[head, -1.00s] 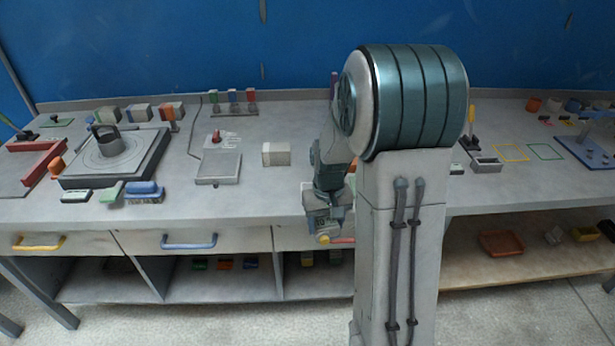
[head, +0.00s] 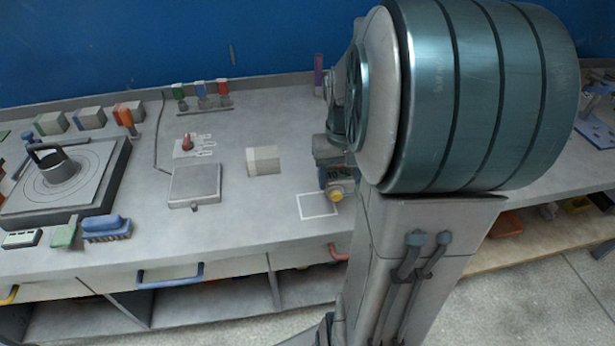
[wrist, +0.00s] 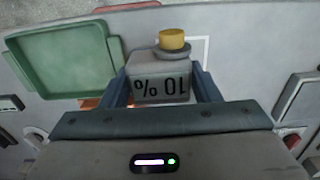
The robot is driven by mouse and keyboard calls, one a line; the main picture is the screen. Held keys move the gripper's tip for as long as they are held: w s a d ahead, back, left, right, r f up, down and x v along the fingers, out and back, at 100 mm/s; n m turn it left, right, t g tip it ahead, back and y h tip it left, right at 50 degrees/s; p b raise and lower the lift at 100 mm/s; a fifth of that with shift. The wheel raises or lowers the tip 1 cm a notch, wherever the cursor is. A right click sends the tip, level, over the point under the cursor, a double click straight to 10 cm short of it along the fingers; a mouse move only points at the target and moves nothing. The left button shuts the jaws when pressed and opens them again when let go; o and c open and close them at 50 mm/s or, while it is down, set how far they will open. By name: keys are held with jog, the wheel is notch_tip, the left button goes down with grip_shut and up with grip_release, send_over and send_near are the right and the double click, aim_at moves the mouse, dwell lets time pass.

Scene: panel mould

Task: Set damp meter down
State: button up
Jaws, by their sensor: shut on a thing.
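In the head view the meter (head: 336,187) shows just left of my arm, at the right side of a white outlined square (head: 318,205) on the bench. Part of that outline shows behind the meter in the wrist view. I cannot tell whether the meter touches the bench. My arm hides much of the gripper in the head view.
A green tray (wrist: 65,62) lies beside the meter in the wrist view. A pale block (head: 263,160) and a flat grey plate (head: 195,184) stand left of the outline. The bench between them and the outline is clear. A purple upright item (head: 319,75) stands at the back.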

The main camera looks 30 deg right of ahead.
jog(key=w+f, duration=0.1)
jog(key=w, duration=0.1)
jog(key=w+a+f, duration=0.2)
jog(key=w, duration=0.1)
jog(key=shift+w+a+f, duration=0.1)
jog(key=shift+w+f, duration=0.15)
jog(key=shift+w, duration=0.05)
jog(key=shift+f, duration=2.05)
jog(key=shift+f, duration=0.1)
jog(key=shift+f, duration=0.15)
jog(key=o, duration=1.3)
jog(key=shift+o, duration=0.2)
